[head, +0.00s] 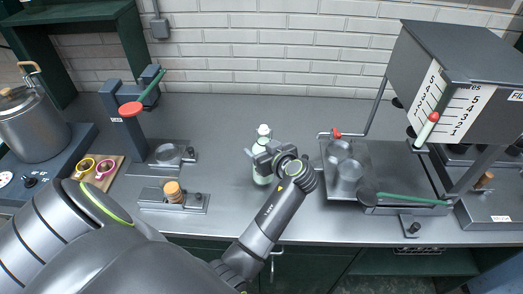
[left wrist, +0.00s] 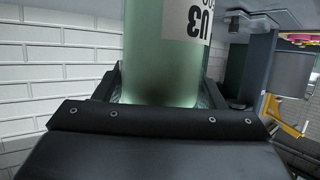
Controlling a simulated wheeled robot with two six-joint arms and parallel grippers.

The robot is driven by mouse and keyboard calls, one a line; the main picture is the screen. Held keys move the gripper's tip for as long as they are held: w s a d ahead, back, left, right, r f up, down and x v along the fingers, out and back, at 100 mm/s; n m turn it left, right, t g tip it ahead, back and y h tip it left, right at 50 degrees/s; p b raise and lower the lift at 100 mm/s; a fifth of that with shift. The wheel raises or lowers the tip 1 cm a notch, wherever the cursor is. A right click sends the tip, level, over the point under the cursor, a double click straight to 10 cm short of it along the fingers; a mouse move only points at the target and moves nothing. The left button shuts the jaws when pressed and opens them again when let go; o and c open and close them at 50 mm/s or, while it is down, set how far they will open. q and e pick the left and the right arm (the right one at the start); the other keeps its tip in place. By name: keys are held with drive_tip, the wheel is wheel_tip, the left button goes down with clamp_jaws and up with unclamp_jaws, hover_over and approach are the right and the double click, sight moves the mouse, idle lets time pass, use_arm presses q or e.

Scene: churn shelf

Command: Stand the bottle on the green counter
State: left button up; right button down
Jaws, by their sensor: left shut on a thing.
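The pale green bottle (head: 263,133) with a white cap is upright near the middle of the counter (head: 235,215). The countertop looks grey steel, with dark green fronts below. My left gripper (head: 268,160) is shut on the bottle's body. In the left wrist view the green bottle (left wrist: 163,50), with a white label, rises between the jaws of my left gripper (left wrist: 160,100). Its lower end is partly hidden by the gripper, and I cannot tell whether it touches the counter. My right gripper is not in view.
A dark press with a red knob (head: 131,109) and a small fixture with a wooden knob (head: 173,192) stand left. Bare counter lies around the bottle.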

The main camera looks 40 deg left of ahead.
use_arm(q)
drive_tip(key=shift+f, duration=0.75)
drive_tip(key=o, duration=1.3)
drive_tip(key=shift+f, duration=0.2)
drive_tip(key=o, duration=0.5)
drive_tip(key=shift+r, duration=0.1)
drive_tip(key=shift+c, duration=0.2)
